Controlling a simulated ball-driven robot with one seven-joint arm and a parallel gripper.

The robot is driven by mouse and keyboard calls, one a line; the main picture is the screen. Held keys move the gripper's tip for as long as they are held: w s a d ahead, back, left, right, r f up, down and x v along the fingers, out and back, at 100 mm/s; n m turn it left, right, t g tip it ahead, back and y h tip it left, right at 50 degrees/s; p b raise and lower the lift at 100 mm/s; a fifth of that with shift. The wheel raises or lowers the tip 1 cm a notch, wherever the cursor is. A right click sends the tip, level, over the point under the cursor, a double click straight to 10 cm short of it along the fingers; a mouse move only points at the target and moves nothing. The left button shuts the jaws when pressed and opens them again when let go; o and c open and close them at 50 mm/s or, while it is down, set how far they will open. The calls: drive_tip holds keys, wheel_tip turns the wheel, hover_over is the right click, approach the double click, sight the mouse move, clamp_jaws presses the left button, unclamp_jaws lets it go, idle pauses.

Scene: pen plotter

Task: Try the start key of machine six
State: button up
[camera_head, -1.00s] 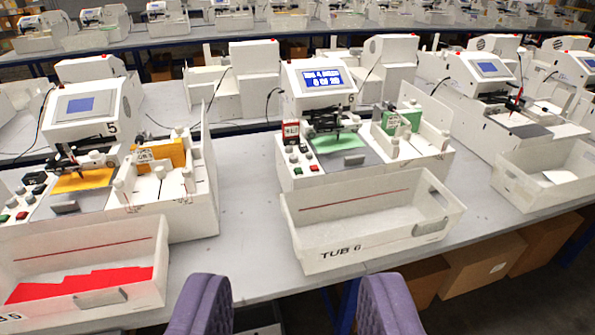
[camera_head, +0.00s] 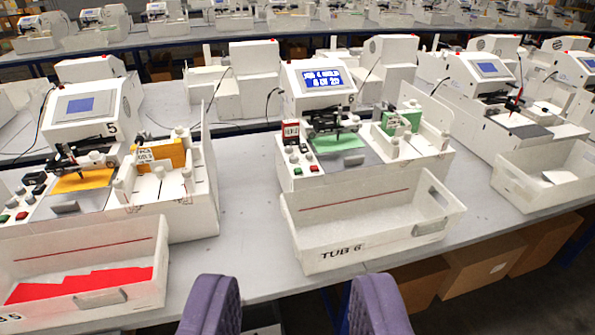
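Machine six (camera_head: 392,157) stands at the middle of the table, a white plotter with a small 6 on its head. Its tilted screen (camera_head: 322,78) is lit blue with white text too blurred to read surely. On its front left panel are a green key (camera_head: 298,171) and a red key (camera_head: 314,168), with several grey knobs above them. No lettering on the keys is legible. A green card (camera_head: 338,142) lies under the pen carriage. My gripper (camera_head: 293,287) is open and empty, its two purple fingers apart at the bottom edge, in front of the machine and its tub.
A white tub marked TUB 6 (camera_head: 365,228) stands in front of machine six and looks empty. Machine five (camera_head: 90,108) and a tub with red cards (camera_head: 85,283) are at left. Another plotter (camera_head: 490,90) and tub are at right. Bare table (camera_head: 252,205) lies between.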

clamp_jaws()
idle(1.5)
